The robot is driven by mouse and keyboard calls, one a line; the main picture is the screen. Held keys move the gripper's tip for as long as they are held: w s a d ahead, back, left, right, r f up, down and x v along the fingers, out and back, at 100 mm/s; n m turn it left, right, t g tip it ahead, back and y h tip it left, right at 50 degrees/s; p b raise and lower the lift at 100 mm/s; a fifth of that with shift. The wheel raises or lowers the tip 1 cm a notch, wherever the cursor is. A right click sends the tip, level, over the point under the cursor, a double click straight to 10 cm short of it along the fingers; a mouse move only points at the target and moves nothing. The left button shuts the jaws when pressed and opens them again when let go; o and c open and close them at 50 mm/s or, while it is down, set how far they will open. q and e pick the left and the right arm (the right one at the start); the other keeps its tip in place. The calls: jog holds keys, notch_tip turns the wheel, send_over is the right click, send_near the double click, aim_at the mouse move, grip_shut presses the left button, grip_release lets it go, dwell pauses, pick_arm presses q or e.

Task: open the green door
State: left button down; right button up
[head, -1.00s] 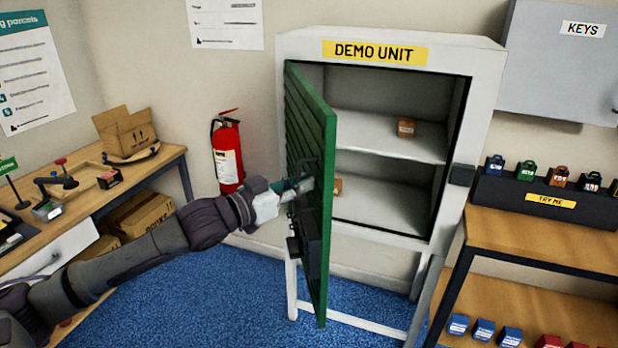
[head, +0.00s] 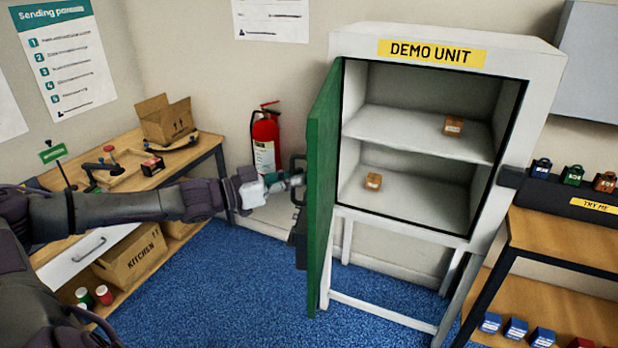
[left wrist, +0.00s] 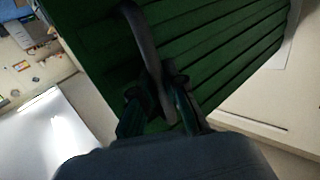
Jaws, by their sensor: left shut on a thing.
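The green door (head: 324,190) stands swung well open on the left side of the white demo unit cabinet (head: 338,45), seen nearly edge-on in the head view. My left gripper (head: 296,180) is at the door's outer face, at its dark handle (head: 299,165). In the left wrist view the gripper (left wrist: 163,108) is shut on the dark curved handle (left wrist: 143,45), with the slatted green door (left wrist: 225,45) behind it. The cabinet interior shows two levels, with a small brown box (head: 454,126) on the upper and another (head: 373,181) on the lower. My right gripper is not in view.
A wooden workbench (head: 200,150) with tools and cartons is at the left. A red fire extinguisher (head: 265,140) is by the wall behind the door. A shelf unit (head: 550,240) with small padlock-like items stands right of the cabinet. Blue carpet (head: 220,290) lies clear in front.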

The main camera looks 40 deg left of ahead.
pick_arm(q)
jog(key=shift+m+g+h, duration=0.6)
jog(key=shift+m+h, duration=0.1)
jog(key=shift+h, duration=0.2)
jog(key=shift+s+a+f, duration=0.1)
jog(key=shift+s+a, duration=0.15)
jog(key=shift+a, duration=0.65)
jog(key=shift+s+a+r, duration=0.1)
jog(key=shift+s+a, duration=0.15)
jog(key=shift+a, duration=0.65)
jog(key=shift+s+a+f, duration=0.1)
jog(key=shift+s+a, duration=0.15)
jog(key=shift+a, duration=0.65)
jog(key=c, duration=1.2)
grip_release()
jog(key=shift+s, duration=0.1)
jog(key=v, duration=1.2)
